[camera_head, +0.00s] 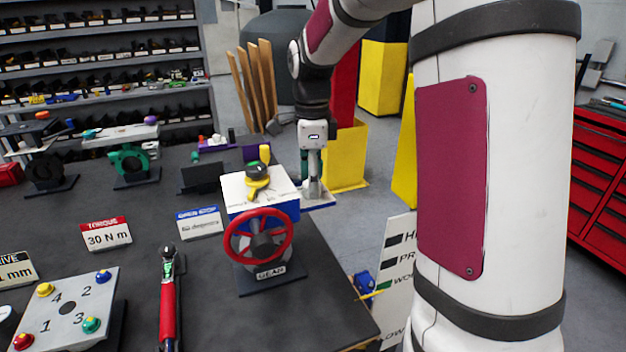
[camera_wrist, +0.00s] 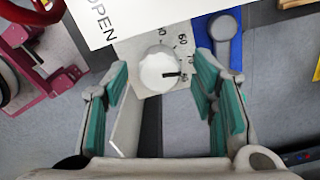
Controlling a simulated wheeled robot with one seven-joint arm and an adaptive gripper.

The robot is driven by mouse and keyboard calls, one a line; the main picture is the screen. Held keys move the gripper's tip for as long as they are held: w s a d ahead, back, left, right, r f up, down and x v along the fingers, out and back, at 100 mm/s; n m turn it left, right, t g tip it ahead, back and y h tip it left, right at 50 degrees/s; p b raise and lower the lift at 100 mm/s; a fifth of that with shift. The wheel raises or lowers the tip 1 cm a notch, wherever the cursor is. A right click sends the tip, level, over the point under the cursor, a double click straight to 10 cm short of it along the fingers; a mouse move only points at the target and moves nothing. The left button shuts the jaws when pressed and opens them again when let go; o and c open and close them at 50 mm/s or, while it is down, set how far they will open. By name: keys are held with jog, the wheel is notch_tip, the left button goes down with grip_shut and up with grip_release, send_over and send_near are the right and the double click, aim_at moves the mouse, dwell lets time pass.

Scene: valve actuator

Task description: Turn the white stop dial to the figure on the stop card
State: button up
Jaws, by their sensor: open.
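The white stop dial (camera_wrist: 160,73) shows in the wrist view as a round white knob with a black mark pointing right. It sits on a light plate with printed figures (camera_wrist: 183,58) along its right side; 60 is legible, the others are partly cut or blurred. My gripper (camera_wrist: 160,68) is open, its teal-padded fingers left and right of the dial with gaps on both sides. In the head view my gripper (camera_head: 308,168) points down at the right side of the valve actuator (camera_head: 262,190), and the dial is hidden there.
A red handwheel (camera_head: 258,236) is on the actuator's front, and a yellow-and-black indicator (camera_head: 257,180) on its top. A white plate marked OPEN (camera_wrist: 100,18) and a blue part (camera_wrist: 222,45) lie close to the dial. A red-handled wrench (camera_head: 168,300) lies on the table.

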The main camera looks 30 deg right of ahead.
jog(key=shift+f, duration=0.45)
jog(key=shift+c, duration=0.2)
jog(key=c, duration=1.1)
jog(key=shift+n, duration=0.3)
jog(key=n+p, duration=0.1)
jog(key=n, duration=0.2)
jog(key=shift+n+p, duration=0.45)
jog(key=shift+n, duration=1.65)
